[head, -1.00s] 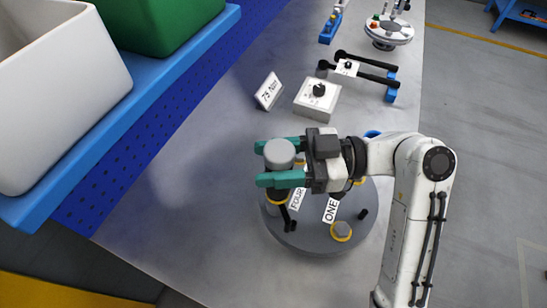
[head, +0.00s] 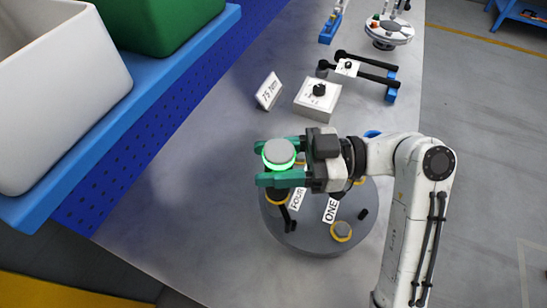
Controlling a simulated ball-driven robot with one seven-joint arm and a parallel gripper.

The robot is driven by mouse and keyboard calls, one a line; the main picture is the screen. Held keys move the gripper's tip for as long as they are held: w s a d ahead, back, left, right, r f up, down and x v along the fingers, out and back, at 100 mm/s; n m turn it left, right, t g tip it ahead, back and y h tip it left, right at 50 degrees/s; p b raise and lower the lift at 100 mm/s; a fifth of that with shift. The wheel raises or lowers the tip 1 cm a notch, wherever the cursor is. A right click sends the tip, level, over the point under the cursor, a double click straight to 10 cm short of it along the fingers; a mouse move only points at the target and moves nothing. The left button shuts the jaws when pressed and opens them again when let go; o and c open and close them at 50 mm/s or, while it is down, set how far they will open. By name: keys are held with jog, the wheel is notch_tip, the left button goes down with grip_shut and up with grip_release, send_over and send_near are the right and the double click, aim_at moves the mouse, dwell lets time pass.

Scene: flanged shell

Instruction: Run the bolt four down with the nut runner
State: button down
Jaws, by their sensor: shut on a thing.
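My gripper (head: 281,164) has teal fingers closed around a grey cylindrical nut runner (head: 279,151), with a bright green ring glowing below its top. The nut runner stands over the bolt position by the FOUR label (head: 297,198) on the round grey flange (head: 300,240). Bolt four is hidden under the tool, with part of a yellow ring (head: 276,199) showing below. A black arm sticks out beneath it. The ONE label (head: 331,210) and a grey bolt head in a yellow ring (head: 341,231) are on the near right of the flange.
A white box with a black knob (head: 317,98) and a "75 Nm" sign (head: 269,91) stand behind the flange. A rack with black-handled tools (head: 365,75) lies further back. White (head: 55,95) and green bins sit on a blue shelf at left. Bench left of the flange is clear.

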aim_at(274, 149)
jog(key=shift+r+p, duration=1.55)
jog(key=shift+r, duration=1.45)
